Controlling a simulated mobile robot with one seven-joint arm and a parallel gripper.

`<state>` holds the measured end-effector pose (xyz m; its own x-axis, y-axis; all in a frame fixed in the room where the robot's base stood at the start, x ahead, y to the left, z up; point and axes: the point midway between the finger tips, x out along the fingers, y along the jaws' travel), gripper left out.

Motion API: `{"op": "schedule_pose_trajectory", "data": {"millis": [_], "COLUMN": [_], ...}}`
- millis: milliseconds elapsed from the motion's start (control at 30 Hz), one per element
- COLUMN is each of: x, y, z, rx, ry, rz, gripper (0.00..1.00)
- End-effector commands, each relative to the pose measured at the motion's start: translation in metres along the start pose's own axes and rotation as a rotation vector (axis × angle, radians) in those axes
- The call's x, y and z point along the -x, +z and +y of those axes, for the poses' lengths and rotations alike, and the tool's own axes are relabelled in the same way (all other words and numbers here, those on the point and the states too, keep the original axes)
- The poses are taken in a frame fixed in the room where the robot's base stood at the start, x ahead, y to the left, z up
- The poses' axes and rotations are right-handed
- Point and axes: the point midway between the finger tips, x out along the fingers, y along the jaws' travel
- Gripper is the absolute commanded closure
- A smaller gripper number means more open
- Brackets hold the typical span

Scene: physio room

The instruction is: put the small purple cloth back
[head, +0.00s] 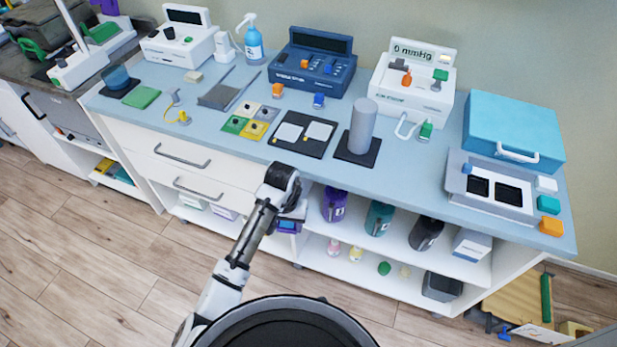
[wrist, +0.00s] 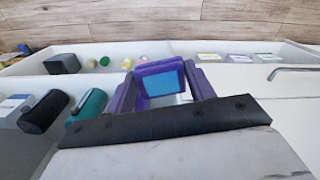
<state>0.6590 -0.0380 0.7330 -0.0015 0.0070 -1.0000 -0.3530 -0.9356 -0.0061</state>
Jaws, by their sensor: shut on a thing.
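My gripper (head: 291,213) is in front of the counter's shelf unit, just below the edge of the worktop. It is shut on a small purple thing with a blue face, which I take to be the small purple cloth (head: 287,226). In the wrist view the cloth (wrist: 162,80) sits between the two fingers of my gripper (wrist: 164,92), its blue face towards the camera. It appears held in the air in front of the shelves. Its far side is hidden.
Small round items stand on the lower shelf. Drawers (head: 190,160) lie left of my gripper. The worktop (head: 225,75) is crowded with devices. The wooden floor in front is clear.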

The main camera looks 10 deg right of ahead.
Motion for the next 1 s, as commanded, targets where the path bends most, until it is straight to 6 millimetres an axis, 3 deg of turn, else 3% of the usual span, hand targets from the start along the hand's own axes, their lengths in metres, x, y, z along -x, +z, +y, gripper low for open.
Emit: {"op": "schedule_pose_trajectory", "data": {"millis": [333, 733, 1000], "x": [-0.042, -0.035, -0.038], "y": [0.002, -0.006, 0.002], "z": [-0.042, -0.041, -0.043], "rx": [0.384, 0.348, 0.361], "ry": [0.005, -0.005, -0.006], "rz": [-0.004, 0.018, -0.004], "gripper": [0.71, 0.71, 0.71]}}
